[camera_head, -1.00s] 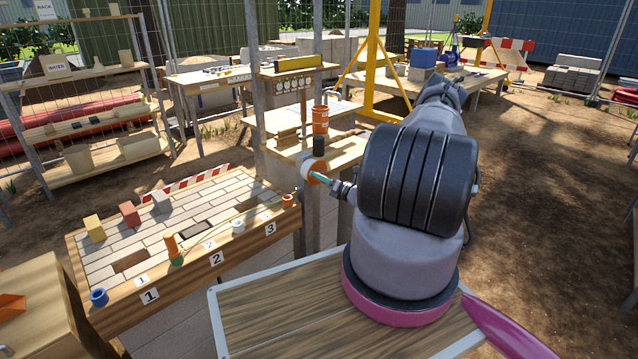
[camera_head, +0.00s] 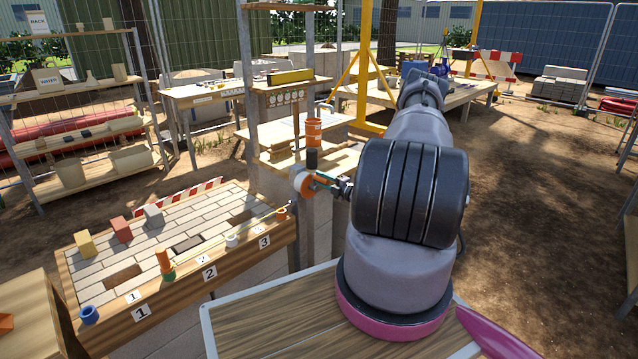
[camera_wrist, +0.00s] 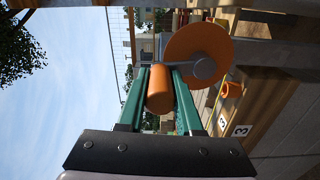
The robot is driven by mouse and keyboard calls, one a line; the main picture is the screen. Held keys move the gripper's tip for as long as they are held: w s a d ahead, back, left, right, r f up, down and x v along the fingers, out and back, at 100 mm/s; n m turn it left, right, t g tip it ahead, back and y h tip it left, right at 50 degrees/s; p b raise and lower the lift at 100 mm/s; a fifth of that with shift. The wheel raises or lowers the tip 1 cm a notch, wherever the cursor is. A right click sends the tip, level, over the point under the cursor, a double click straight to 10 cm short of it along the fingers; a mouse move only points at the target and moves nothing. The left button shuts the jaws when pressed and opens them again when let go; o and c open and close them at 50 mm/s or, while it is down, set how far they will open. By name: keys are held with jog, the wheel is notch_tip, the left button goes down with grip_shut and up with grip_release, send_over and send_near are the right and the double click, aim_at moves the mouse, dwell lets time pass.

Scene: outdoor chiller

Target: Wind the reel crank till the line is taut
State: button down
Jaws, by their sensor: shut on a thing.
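The reel (camera_head: 302,180), an orange and white disc, is mounted on the post at mid-picture in the head view; its orange flange (camera_wrist: 198,52) also shows large in the wrist view. A grey crank arm (camera_wrist: 202,68) leads from its centre to an orange handle (camera_wrist: 159,88). My gripper (camera_wrist: 161,75) has its green fingers on either side of this handle, shut on it. In the head view my gripper (camera_head: 324,183) is small beside the reel. The yellow line (camera_head: 215,248) runs over the bench past the numbered marks; its exact tension is hard to tell.
An orange cylinder (camera_head: 313,132) stands on a shelf above the reel. Open ground lies at right.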

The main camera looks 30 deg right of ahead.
jog(key=shift+w+d+m, duration=0.2)
jog(key=shift+d+m, duration=0.3)
jog(key=shift+m, duration=0.5)
jog(key=shift+w+d+m, duration=0.15)
jog(key=shift+d+m, duration=0.35)
jog(key=shift+m, duration=0.5)
jog(key=c, duration=0.6)
grip_release()
jog(key=shift+s, duration=0.1)
jog(key=v, duration=1)
jog(key=shift+s+d, duration=0.15)
jog(key=shift+s, duration=0.15)
